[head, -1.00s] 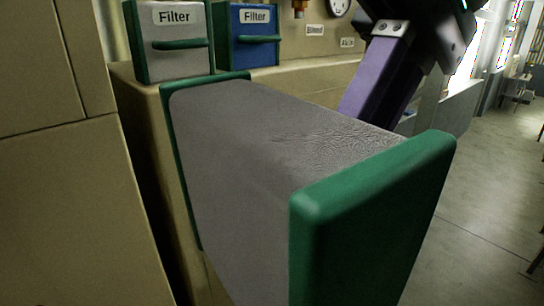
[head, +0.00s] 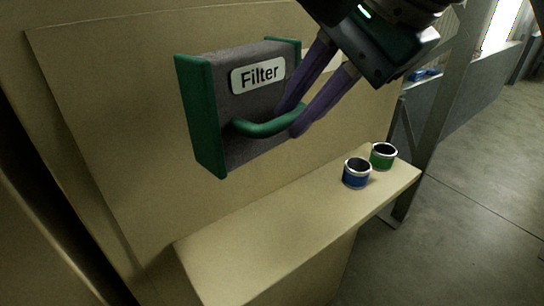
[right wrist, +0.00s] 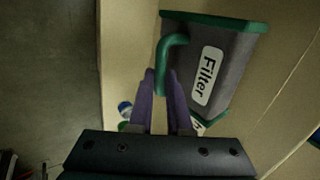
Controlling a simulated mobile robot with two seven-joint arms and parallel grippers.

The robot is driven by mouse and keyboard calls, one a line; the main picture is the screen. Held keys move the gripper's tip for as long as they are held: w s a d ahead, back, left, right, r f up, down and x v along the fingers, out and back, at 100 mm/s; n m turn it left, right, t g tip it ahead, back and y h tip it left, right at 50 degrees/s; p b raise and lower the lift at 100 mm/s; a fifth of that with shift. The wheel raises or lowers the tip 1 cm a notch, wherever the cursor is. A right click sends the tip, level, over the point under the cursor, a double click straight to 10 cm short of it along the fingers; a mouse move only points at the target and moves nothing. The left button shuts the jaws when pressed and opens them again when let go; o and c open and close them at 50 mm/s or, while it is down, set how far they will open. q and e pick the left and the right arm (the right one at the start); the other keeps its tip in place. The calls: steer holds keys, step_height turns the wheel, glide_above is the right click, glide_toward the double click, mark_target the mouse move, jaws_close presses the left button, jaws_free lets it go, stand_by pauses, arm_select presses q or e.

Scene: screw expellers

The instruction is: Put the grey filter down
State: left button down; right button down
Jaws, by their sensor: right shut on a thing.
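The grey filter (head: 258,98) has a grey body, green end plates, a green handle and a white "Filter" label. In the head view it hangs in front of a beige panel, above a beige ledge (head: 285,238). My right gripper (head: 290,122) is shut on its green handle, with one purple finger on each side. The filter also shows in the right wrist view (right wrist: 222,68), label turned sideways, beyond the fingers (right wrist: 158,82). My left gripper is not in view.
A blue cup-like container (head: 357,173) and a green one (head: 383,156) stand at the ledge's right end. The ledge's left and middle are bare. A grey metal post (head: 440,100) rises behind the right end; open floor lies right.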

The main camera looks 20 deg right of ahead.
steer(key=shift+w+a+f+m+h, duration=0.2)
steer(key=shift+f+m+h, duration=0.25)
steer(key=shift+m, duration=0.15)
steer(key=shift+d+f+p, duration=0.15)
steer(key=shift+f+p, duration=0.45)
steer(key=shift+f, duration=9.35)
steer(key=c, duration=0.9)
jaws_free()
steer(key=shift+o, duration=0.2)
steer(key=shift+r, duration=0.1)
